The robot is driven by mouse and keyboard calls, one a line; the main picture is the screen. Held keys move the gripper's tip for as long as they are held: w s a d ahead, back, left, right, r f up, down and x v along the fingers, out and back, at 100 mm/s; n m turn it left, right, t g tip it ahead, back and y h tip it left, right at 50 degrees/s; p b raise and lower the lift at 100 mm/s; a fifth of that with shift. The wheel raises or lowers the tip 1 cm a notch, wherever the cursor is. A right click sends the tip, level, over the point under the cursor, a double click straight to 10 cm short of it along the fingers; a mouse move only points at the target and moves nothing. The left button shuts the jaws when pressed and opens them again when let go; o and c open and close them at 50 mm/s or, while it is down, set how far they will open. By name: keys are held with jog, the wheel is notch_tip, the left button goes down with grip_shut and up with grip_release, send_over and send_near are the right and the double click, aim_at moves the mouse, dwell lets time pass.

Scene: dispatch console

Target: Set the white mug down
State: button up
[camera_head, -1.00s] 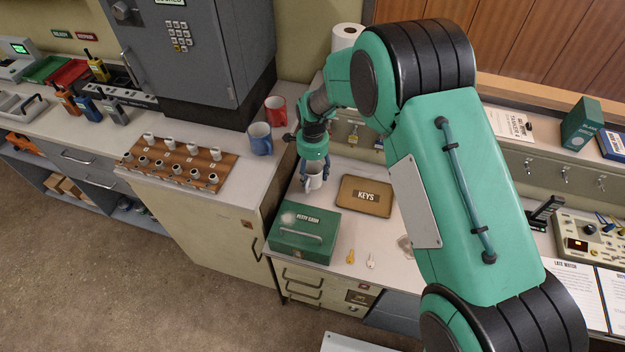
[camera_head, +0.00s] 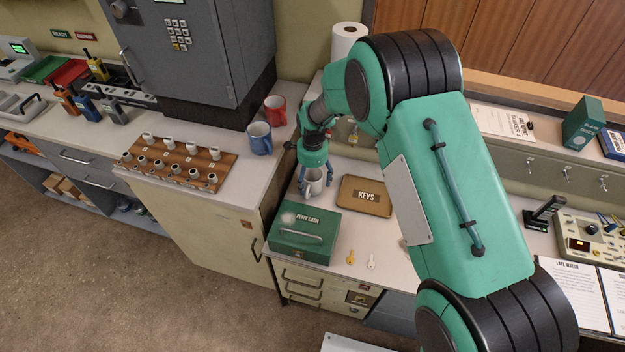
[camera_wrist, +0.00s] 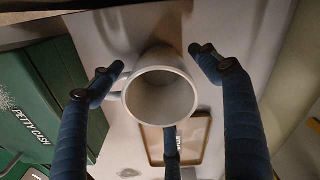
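The white mug (camera_head: 314,187) stands upright on the desk behind the petty cash box in the head view. In the wrist view I look down into the empty mug (camera_wrist: 160,97), with its handle at the left. My gripper (camera_head: 316,180) is directly above and around the mug, pointing down. Its blue fingers (camera_wrist: 160,72) are spread, with a visible gap between the right finger and the mug's wall. The left fingertip is close to the handle; I cannot tell whether it touches. The mug's base is hidden.
The green petty cash box (camera_head: 304,236) is close in front of the mug, and the keys tray (camera_head: 364,196) is just to its right. A blue mug (camera_head: 259,139) and a red mug (camera_head: 275,110) stand on the left counter. Two keys (camera_head: 351,257) lie in front.

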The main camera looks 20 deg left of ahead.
jog(key=shift+r, duration=0.15)
notch_tip(320, 180, up, 12)
jog(key=p, duration=0.2)
jog(key=shift+p, duration=0.35)
dwell(0.9)
jog(key=shift+d+r, duration=0.1)
jog(key=s+d+r+n+t, duration=0.15)
jog(key=s+d+r, duration=0.25)
jog(key=d+r, duration=0.9)
jog(key=s+d+r+n+t, duration=0.1)
jog(key=s+d+r+n, duration=0.25)
jog(key=d+r, duration=0.9)
jog(key=s+d+r+n+t, duration=0.1)
jog(key=s+d+r, duration=0.2)
jog(key=s+d, duration=0.2)
jog(key=s+d+r+n+t, duration=0.1)
jog(key=s+d, duration=0.4)
jog(key=s, duration=0.7)
jog(key=s+d+r+n+t, duration=0.1)
jog(key=s+d+r+n, duration=0.2)
jog(key=s, duration=0.5)
jog(key=shift+s+d+r, duration=0.4)
jog(key=shift+d+r, duration=0.45)
jog(key=shift+d, duration=0.3)
